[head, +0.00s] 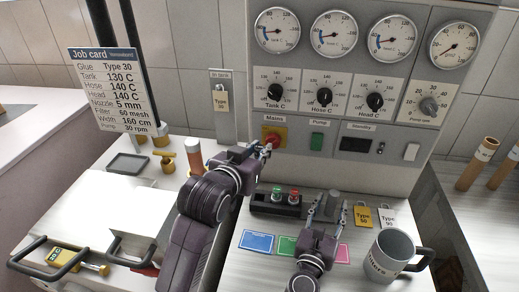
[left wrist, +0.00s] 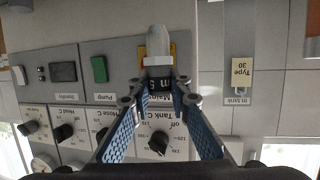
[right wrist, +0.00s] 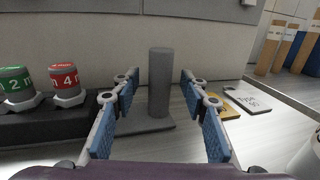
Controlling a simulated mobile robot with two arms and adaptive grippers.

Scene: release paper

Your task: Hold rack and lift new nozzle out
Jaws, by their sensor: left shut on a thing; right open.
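My left gripper (head: 262,150) is raised in front of the panel, near the Mains switch. In the left wrist view it is shut on a nozzle (left wrist: 159,58) with a grey tip and a dark band reading "5 m". The nozzle is clear of the rack. The black rack (head: 262,208) stands on the bench below, holding a green nozzle (head: 277,193) and a red nozzle (head: 294,195). In the right wrist view these are marked 2 and 4. My right gripper (right wrist: 158,82) is open, right of the rack, with a grey post (right wrist: 159,62) between or just beyond its fingers.
Blue (head: 257,242), green and pink cards lie in front of the rack, partly behind my right gripper. Yellow (head: 364,215) and white (head: 387,217) Type tags lie right of the post. A grey mug (head: 391,255) stands at front right. The panel wall (head: 345,172) is close behind.

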